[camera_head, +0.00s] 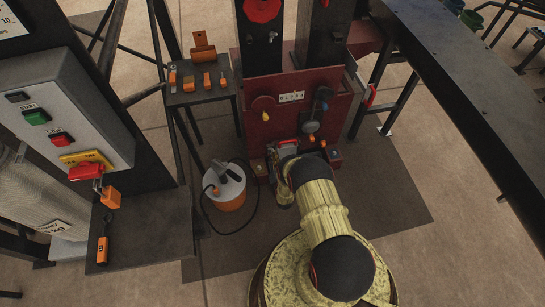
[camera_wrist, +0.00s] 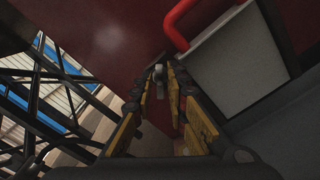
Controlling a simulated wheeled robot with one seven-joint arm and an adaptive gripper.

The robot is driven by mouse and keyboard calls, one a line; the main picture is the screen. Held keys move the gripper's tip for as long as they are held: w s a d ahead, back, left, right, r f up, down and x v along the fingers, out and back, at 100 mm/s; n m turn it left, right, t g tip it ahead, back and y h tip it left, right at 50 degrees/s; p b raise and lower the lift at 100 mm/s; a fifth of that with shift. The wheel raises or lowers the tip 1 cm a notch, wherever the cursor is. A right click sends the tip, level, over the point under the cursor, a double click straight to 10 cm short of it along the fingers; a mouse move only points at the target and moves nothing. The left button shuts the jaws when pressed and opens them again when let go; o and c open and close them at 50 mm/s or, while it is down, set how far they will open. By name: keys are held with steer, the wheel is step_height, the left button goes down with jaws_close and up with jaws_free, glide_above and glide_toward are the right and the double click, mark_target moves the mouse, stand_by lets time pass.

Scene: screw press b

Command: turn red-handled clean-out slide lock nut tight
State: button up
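The clean-out slide shows in the wrist view as a red bar handle (camera_wrist: 180,22) beside a flat grey plate (camera_wrist: 240,65). In the head view the slide (camera_head: 287,147) sits low on the red press front. A small grey metal piece (camera_wrist: 158,72), perhaps the lock nut, shows at my fingertips. My gripper (camera_wrist: 163,78) has its two yellow-and-black fingers converging around or just short of this piece, left of the handle. I cannot tell whether they touch it. In the head view my arm hides most of the gripper and the nut.
The red press body (camera_head: 300,100) stands directly ahead. An orange-and-white canister (camera_head: 224,188) with a black hose stands left on the floor. A small tool table (camera_head: 203,92) is behind it. A control box (camera_head: 60,115) is at far left.

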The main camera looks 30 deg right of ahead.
steer(key=shift+c, duration=1.1)
jaws_close()
steer(key=shift+m, duration=0.3)
steer(key=m, duration=1.2)
steer(key=f+m, duration=0.1)
steer(key=m, duration=0.6)
steer(key=shift+m, duration=0.3)
steer(key=shift+o, duration=1.1)
jaws_free()
